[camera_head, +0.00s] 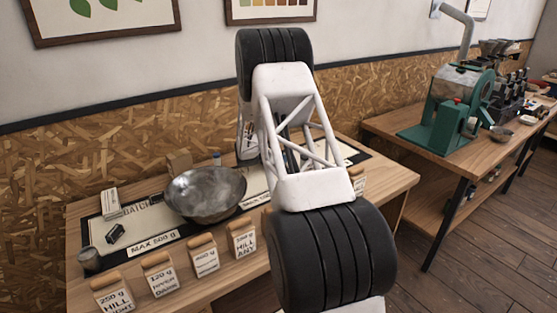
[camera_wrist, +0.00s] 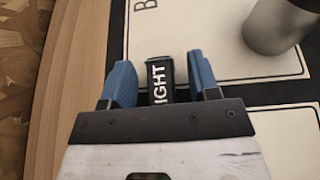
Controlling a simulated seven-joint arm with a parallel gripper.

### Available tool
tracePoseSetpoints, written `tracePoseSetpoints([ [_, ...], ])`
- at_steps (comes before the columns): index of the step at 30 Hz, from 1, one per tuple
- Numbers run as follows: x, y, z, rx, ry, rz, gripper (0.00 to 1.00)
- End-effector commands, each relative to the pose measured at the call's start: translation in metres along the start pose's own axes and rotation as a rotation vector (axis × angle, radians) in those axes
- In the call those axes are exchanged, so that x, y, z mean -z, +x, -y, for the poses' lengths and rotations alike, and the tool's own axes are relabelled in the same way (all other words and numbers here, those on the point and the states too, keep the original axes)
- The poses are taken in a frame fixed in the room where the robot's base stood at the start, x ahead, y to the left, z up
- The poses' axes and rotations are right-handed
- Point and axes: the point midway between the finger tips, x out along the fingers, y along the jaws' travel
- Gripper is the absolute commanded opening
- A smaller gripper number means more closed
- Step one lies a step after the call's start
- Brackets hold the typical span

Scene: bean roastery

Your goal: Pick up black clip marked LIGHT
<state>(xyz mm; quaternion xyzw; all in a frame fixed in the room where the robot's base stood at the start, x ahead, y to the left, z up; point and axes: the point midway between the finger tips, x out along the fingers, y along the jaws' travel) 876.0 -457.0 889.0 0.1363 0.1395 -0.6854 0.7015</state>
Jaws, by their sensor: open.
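A black clip (camera_wrist: 160,88) with white lettering lies between the two blue fingers of my gripper (camera_wrist: 160,70) in the wrist view. The letters "IGHT" show, and the rest of the word is hidden by the gripper body. My gripper is open, with one finger on each side of the clip and narrow gaps visible. I cannot tell whether a finger touches it. In the head view my own arm hides the gripper and this clip. Another small black object (camera_head: 115,233) lies at the left of the table there, its marking unreadable.
A grey cylinder (camera_wrist: 270,28) stands right of the gripper on the black-bordered white mat (camera_wrist: 185,30). In the head view a metal bowl (camera_head: 204,192), a white box (camera_head: 111,203), a metal cup (camera_head: 90,260) and several labelled bags (camera_head: 158,275) occupy the table.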

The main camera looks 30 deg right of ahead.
Motion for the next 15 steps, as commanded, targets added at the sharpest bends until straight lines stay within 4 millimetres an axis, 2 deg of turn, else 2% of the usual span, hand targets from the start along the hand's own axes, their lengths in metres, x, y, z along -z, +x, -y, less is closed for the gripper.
tracePoseSetpoints([
  [5, 0.0, 0.0, 0.0, 0.0, 0.0, 0.0, 0.55],
  [15, 0.0, 0.0, 0.0, 0.0, 0.0, 0.0, 0.03],
])
